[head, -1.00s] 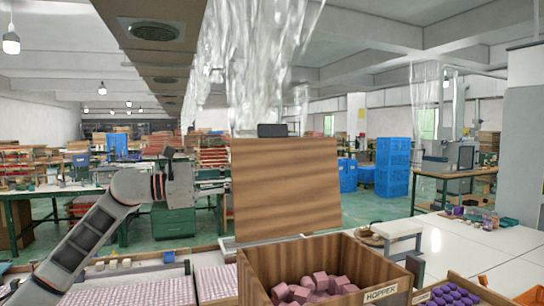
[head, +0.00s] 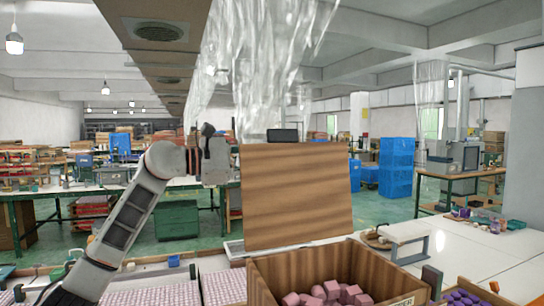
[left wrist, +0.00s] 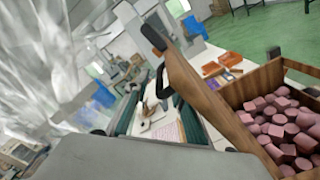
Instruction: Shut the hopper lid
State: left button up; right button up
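The hopper lid (head: 297,195) is a brown wooden panel standing open, near upright, at the back of the hopper. A dark block (head: 283,135) shows at its top edge. The hopper (head: 375,262) is a wooden box with pink blocks (head: 325,293) inside. In the left wrist view the lid (left wrist: 205,100) shows nearly edge-on, with a black loop on its outer side, beside the open hopper (left wrist: 262,82). My left gripper (head: 217,160) is beside the lid's left edge, apart from the hopper; its fingers cannot be made out. My right gripper is in neither view.
Trays of pale pink pieces (head: 150,294) lie left of the hopper. A box of purple pieces (head: 462,297) and a small white stand (head: 405,232) are to its right. Clear plastic sheeting (head: 265,70) hangs above and behind. The white table (head: 475,250) has free room at right.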

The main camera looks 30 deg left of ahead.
pick_arm(q)
jog(key=shift+w+d, duration=0.15)
jog(key=shift+w, duration=0.05)
grip_shut()
jog(key=shift+s+d+r, duration=0.1)
dwell(0.5)
